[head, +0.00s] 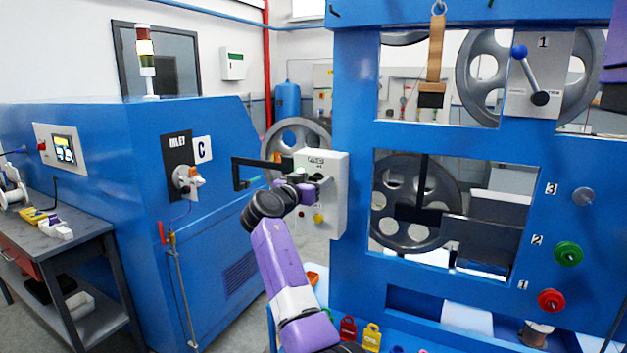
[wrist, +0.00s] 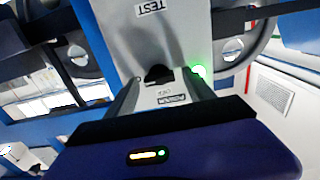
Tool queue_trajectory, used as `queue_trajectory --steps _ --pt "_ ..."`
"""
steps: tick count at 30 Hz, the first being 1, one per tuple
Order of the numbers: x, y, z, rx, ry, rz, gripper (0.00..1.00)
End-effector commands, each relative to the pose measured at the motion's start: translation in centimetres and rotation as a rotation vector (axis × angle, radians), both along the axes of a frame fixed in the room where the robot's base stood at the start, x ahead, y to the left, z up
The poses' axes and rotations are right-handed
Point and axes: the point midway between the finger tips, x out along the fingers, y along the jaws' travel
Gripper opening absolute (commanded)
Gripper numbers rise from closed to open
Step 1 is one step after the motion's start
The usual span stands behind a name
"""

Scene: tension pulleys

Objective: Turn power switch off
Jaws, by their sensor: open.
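The power switch is a black knob (wrist: 158,74) on a pale grey control box (head: 334,200), with small lettering around it that appears upside down in the wrist view. In the wrist view my gripper (wrist: 164,84) is open, with one finger on each side of the knob. I cannot tell whether the fingers touch it. A green lamp (wrist: 200,72) glows beside the right finger. In the head view my gripper (head: 318,184) is at the front of the box, and the knob is hidden there.
The box hangs on the left side of a blue frame (head: 349,80) with large grey pulleys (head: 408,172). A yellow button (head: 318,217) sits low on the box. A blue machine (head: 110,130) stands left, with floor between.

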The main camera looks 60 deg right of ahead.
Motion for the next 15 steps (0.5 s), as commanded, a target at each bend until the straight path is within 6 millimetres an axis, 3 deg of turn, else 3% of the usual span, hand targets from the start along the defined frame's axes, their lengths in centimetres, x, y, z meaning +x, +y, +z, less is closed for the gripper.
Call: queue_trajectory --steps 2,10,15 --pt "0.01 0.02 0.00 0.000 0.000 0.000 0.56" --pt "0.02 0.05 -0.01 0.000 0.000 0.000 0.03" --pt "0.02 0.06 -0.02 0.000 0.006 0.000 0.00"
